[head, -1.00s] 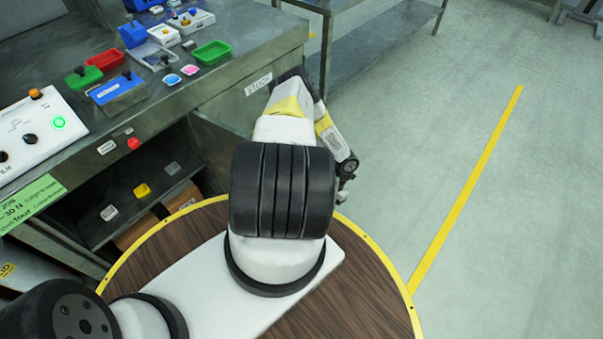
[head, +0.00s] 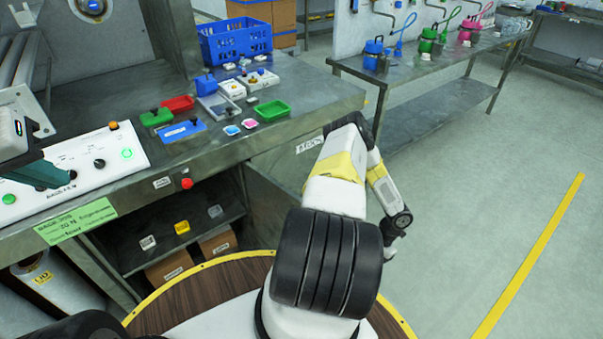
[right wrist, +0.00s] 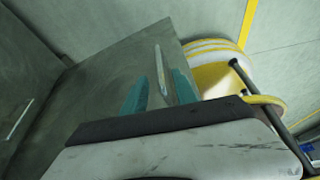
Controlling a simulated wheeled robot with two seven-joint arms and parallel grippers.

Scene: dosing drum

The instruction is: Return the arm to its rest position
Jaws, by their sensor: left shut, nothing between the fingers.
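My left gripper (head: 46,175) comes in at the left edge of the head view, over the white control panel (head: 88,168). Its dark teal fingers are shut with nothing between them. Whether they touch the panel I cannot tell. My right arm bends away from the base past the bench's right end and points down; its gripper end (head: 393,242) is small and dark there. In the right wrist view the right gripper's two teal fingers (right wrist: 160,92) stand apart, with no object held between them.
The steel bench (head: 330,98) carries a blue basket (head: 236,40), a green tray (head: 272,110), a red tray (head: 178,103) and small parts. A red button (head: 187,183) sits on its front edge. A second table (head: 440,70) holds colored jars. Floor at right is clear.

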